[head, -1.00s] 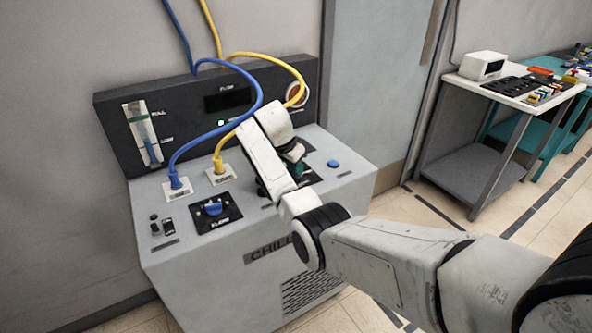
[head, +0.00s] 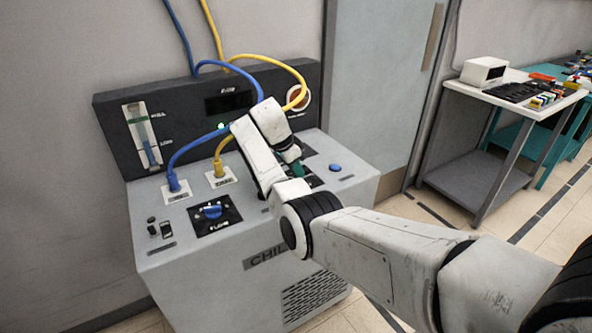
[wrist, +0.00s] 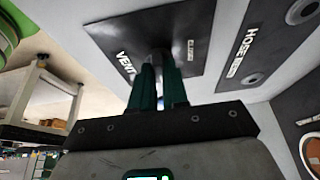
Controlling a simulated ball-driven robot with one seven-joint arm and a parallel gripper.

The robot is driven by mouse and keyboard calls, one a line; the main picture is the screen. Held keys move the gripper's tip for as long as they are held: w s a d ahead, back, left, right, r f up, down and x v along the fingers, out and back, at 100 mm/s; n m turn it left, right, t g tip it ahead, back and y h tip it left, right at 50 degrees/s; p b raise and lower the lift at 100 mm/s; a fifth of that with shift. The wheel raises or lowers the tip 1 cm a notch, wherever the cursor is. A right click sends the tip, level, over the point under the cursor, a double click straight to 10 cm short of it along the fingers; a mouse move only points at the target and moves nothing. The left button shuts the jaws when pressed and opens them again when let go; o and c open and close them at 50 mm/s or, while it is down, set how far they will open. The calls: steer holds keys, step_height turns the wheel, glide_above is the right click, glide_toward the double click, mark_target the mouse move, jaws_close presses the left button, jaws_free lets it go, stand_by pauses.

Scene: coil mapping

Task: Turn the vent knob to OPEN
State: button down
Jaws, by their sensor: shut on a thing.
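The vent knob (wrist: 160,55) is a dark post on a black plate marked VENT (wrist: 113,37) in the wrist view. My gripper (wrist: 158,70) has its two teal fingers shut on it from either side. The fingers cover most of the knob, so its pointing direction cannot be told. A small label on the plate beside the knob is too blurred to read. In the head view my gripper (head: 296,168) is at the right part of the chiller's top (head: 345,190), and my arm hides the knob there.
A blue flow knob (head: 212,212), a blue hose (head: 178,166) and a yellow hose (head: 219,160) are left of my arm. A blue button (head: 335,168) lies to the right. A HOSE plate (wrist: 262,50) is beside the vent plate. A white-topped cart (head: 515,90) stands at the right.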

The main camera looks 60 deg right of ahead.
steer(key=c, duration=1.1)
jaws_free()
steer(key=shift+c, duration=0.2)
steer(key=v, duration=1)
steer(key=shift+a+r, duration=0.15)
steer(key=shift+r, duration=0.2)
steer(key=shift+w, duration=0.1)
